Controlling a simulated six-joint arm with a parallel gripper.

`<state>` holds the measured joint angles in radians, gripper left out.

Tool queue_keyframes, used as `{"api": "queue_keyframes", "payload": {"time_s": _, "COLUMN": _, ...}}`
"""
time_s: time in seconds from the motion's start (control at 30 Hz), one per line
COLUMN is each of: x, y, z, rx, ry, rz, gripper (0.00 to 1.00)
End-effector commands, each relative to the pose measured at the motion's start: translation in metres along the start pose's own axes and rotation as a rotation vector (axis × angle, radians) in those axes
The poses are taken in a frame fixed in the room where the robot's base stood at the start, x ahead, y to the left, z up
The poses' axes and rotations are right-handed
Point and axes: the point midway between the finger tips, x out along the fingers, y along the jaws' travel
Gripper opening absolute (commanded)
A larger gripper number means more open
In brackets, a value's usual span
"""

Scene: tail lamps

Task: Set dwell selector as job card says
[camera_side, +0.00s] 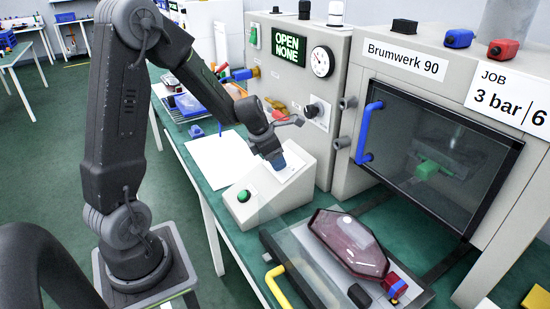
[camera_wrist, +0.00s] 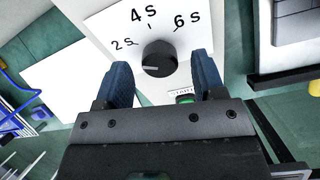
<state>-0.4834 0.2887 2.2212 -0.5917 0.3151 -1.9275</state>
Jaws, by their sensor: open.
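The dwell selector is a black round knob (camera_wrist: 159,58) on a white plate marked 2 s, 4 s and 6 s. A pale line on the knob points roughly left, nearest the 2 s side; its exact setting is hard to tell. My gripper (camera_wrist: 164,82) is open, with one blue finger on each side of the knob; I cannot tell whether they touch it. In the side view my gripper (camera_side: 279,161) is over the sloped top of the control box (camera_side: 270,205) and hides the knob. The job card (camera_side: 510,103) reads "JOB 3 bar | 6", cut off at the picture edge.
A green button (camera_side: 244,196) is on the control box. The Brumwerk 90 machine (camera_side: 350,110) stands behind, its dark door (camera_side: 435,150) having a blue handle. A display (camera_side: 289,49) reads OPEN NONE. A dark red lamp (camera_side: 350,243) lies in a fixture in front.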

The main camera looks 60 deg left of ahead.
Motion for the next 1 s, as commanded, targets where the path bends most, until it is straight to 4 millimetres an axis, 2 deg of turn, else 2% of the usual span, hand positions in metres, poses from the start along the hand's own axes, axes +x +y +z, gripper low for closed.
{"api": "queue_keyframes", "payload": {"time_s": 0.13, "x": 0.0078, "y": -0.0002, "z": -0.0002, "rx": 0.000, "ry": 0.001, "rz": 0.000, "gripper": 0.63}}
{"api": "queue_keyframes", "payload": {"time_s": 0.4, "x": 0.0084, "y": 0.0001, "z": 0.0001, "rx": 0.000, "ry": 0.000, "rz": 0.001, "gripper": 0.63}}
{"api": "queue_keyframes", "payload": {"time_s": 0.9, "x": 0.0081, "y": 0.0002, "z": 0.0000, "rx": 0.000, "ry": 0.000, "rz": 0.001, "gripper": 0.15}}
{"api": "queue_keyframes", "payload": {"time_s": 1.0, "x": 0.0081, "y": 0.0002, "z": 0.0001, "rx": 0.002, "ry": 0.000, "rz": 0.002, "gripper": 0.14}}
